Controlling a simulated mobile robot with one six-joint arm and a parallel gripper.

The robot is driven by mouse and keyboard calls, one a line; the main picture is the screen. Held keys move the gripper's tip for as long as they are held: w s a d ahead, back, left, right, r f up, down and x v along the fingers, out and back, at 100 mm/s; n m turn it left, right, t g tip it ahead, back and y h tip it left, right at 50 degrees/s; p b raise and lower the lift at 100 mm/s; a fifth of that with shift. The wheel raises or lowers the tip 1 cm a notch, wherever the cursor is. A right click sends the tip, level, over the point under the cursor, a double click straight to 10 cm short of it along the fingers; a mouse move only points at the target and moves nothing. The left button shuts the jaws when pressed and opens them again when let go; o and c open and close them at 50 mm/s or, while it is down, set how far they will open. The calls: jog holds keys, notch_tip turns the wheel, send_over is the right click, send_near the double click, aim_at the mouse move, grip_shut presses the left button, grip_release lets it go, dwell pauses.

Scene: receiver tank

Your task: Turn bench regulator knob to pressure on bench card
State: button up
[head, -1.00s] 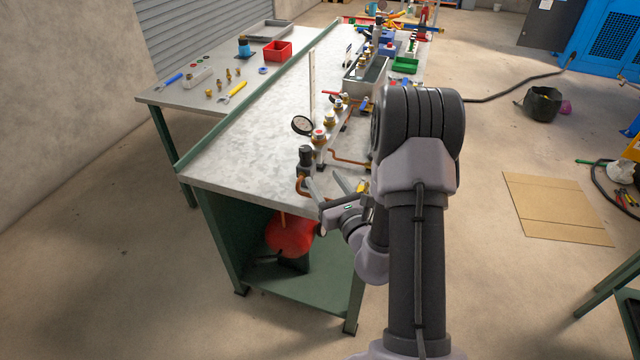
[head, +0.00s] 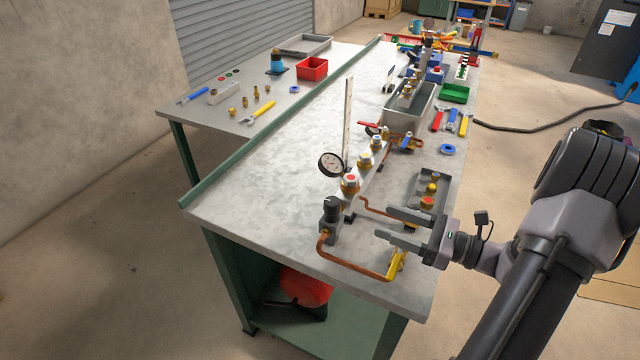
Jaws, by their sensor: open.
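The bench regulator (head: 329,226) stands near the front edge of the metal-topped bench, with a black knob (head: 331,204) on top and a copper pipe (head: 350,266) running from its base. A round white-faced gauge (head: 331,164) is just behind it; its reading is too small to tell. My gripper (head: 384,223) is open and empty, to the right of the regulator and apart from the knob, its two fingers pointing left. A small white card (head: 389,79) stands farther back on the bench; I cannot tell whether it is the bench card, and no writing is legible.
A manifold with brass fittings (head: 365,159) runs back from the regulator beside a tall pale upright strip (head: 347,120). A dark tray (head: 428,190) lies behind my gripper. A yellow-handled valve (head: 397,263) is at the bench edge. The bench's left side is clear.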

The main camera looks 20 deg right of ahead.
aim_at(325, 201)
jog(key=b+x, duration=0.1)
jog(key=x, duration=0.4)
jog(key=b+x, duration=0.2)
jog(key=x, duration=0.3)
jog(key=s+a+b+x, duration=0.1)
jog(key=x, duration=0.4)
jog(key=shift+w+a+b, duration=0.3)
jog(key=shift+w, duration=0.05)
jog(key=shift+w+a, duration=0.3)
jog(key=shift+w, duration=0.2)
grip_shut()
jog(key=shift+m+h, duration=0.3)
jog(key=shift+h, duration=0.1)
